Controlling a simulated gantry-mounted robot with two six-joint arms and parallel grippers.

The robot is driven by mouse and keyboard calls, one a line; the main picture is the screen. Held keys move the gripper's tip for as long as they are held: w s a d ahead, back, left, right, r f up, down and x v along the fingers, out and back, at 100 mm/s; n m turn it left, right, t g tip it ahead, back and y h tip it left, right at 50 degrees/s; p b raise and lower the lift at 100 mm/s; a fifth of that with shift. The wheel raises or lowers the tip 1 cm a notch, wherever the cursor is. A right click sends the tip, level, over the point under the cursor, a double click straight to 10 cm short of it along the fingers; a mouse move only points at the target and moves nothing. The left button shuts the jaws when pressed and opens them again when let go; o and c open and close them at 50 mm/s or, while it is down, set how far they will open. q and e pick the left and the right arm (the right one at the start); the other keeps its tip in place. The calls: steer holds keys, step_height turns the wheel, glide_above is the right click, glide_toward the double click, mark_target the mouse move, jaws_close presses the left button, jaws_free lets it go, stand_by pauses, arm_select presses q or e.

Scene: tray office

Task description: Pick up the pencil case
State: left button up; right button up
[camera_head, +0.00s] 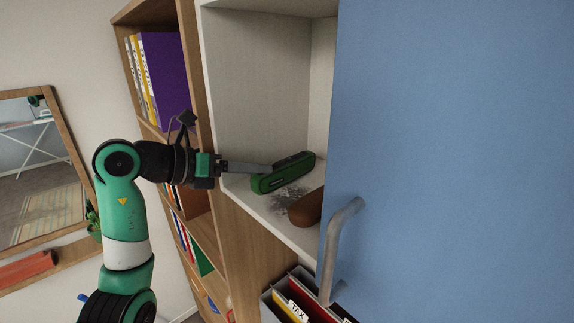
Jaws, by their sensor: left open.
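A green pencil case (271,184) with a dark top lies on the white cabinet shelf. My left gripper (258,168) reaches in from the left, with its grey fingers at the left end of the case. The fingers are open. The case hides part of the fingertips, so I cannot tell whether they touch it. My right gripper is not in view.
A brown rounded object (304,209) lies on the shelf (262,207) near a grey smudge, partly hidden by the blue door (450,150) with its metal handle (338,245). A wooden bookcase (187,60) with binders stands at left. Files (297,305) are below.

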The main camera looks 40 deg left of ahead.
mark_target(277, 168)
arm_select(q)
steer(key=shift+x, duration=0.75)
steer(key=p+x, duration=0.2)
steer(key=x, duration=0.3)
steer(key=shift+r+p, duration=0.2)
steer(key=shift+p, duration=0.15)
steer(key=shift+w+f, duration=0.1)
steer(key=shift+w, duration=0.1)
jaws_close()
